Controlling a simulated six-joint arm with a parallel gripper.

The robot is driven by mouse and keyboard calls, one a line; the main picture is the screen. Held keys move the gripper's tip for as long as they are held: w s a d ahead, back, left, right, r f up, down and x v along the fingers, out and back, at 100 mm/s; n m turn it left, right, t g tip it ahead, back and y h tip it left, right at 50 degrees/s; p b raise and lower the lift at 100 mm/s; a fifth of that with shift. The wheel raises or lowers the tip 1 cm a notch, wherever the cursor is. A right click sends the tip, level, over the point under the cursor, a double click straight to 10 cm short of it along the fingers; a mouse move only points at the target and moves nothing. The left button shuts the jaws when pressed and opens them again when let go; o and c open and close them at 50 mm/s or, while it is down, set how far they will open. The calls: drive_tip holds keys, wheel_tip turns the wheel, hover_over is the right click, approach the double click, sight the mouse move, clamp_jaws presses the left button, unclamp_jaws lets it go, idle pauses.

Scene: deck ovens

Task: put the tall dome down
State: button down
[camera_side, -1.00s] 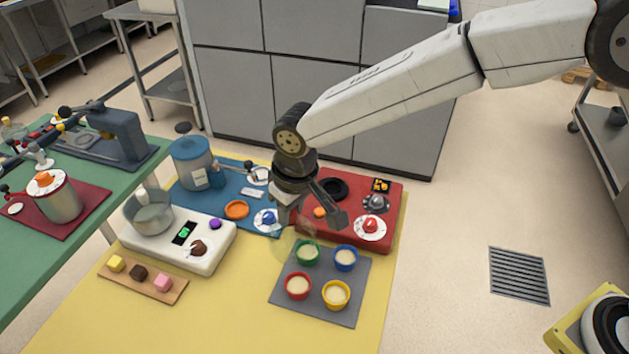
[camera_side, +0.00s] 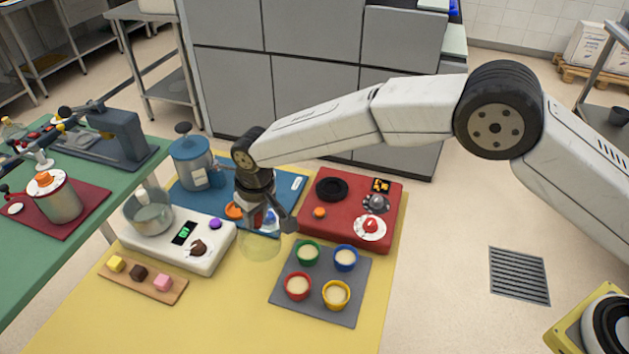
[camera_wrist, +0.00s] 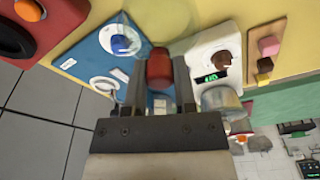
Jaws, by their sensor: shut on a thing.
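The tall dome (camera_side: 260,246) is clear and faint, hanging below my gripper (camera_side: 268,222) in the side view. It appears over the yellow mat (camera_side: 235,310), between the white scale and the grey mat. I cannot tell whether its rim touches the mat. In the wrist view a red-brown knob (camera_wrist: 159,68) sits between the two fingers of my gripper (camera_wrist: 151,80), which are shut on it.
The white scale (camera_side: 205,252) with a metal bowl stands left. The grey mat (camera_side: 318,316) with several coloured cups lies right. The blue board (camera_side: 200,205) and red unit (camera_side: 340,222) are behind. A wooden board (camera_side: 172,294) with cubes is front left. Front yellow mat is bare.

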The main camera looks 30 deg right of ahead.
drive_tip(key=shift+w+a+f, duration=0.1)
drive_tip(key=shift+w+f, duration=0.15)
drive_tip(key=shift+f, duration=0.05)
drive_tip(key=shift+w+a+f, duration=0.1)
drive_tip(key=shift+w+f, duration=0.05)
drive_tip(key=shift+f, duration=1.55)
drive_tip(key=shift+f, duration=0.2)
drive_tip(key=shift+c, duration=2.1)
unclamp_jaws()
drive_tip(key=shift+r, duration=0.2)
drive_tip(key=shift+s+d+r, duration=0.1)
drive_tip(key=shift+s+r, duration=0.2)
drive_tip(key=shift+r, duration=1.65)
drive_tip(key=shift+s+d+r, duration=0.15)
drive_tip(key=shift+s+r, duration=0.1)
drive_tip(key=shift+r, duration=1.75)
drive_tip(key=shift+s+d+r, duration=0.1)
drive_tip(key=shift+s+r, duration=0.2)
drive_tip(key=shift+r, duration=1.65)
